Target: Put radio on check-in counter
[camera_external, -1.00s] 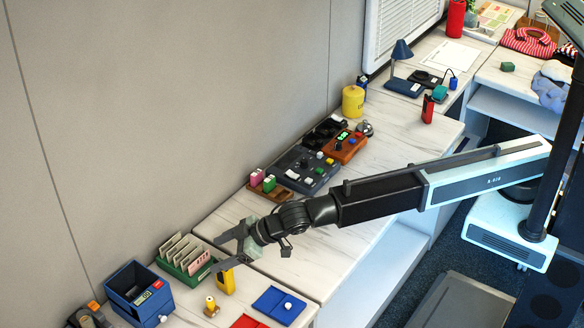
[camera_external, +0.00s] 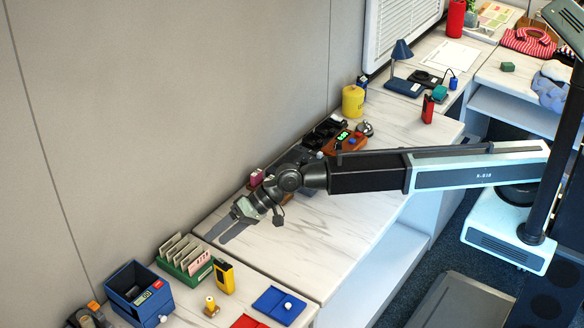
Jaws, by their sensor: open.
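A yellow handheld device with a dark face, which looks like the radio (camera_external: 225,278), stands upright on the near-left counter section (camera_external: 252,280), to the right of a green card rack. My gripper (camera_external: 220,232) is open and empty, above and beyond the radio and apart from it, near the left end of the middle counter section (camera_external: 300,235). No label shows which section is the check-in counter.
Around the radio are the green card rack (camera_external: 186,260), a blue bin (camera_external: 140,292), a small yellow piece (camera_external: 211,307) and a blue tray (camera_external: 279,305). Control panels (camera_external: 345,140) stand behind my arm. The middle section's front is clear.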

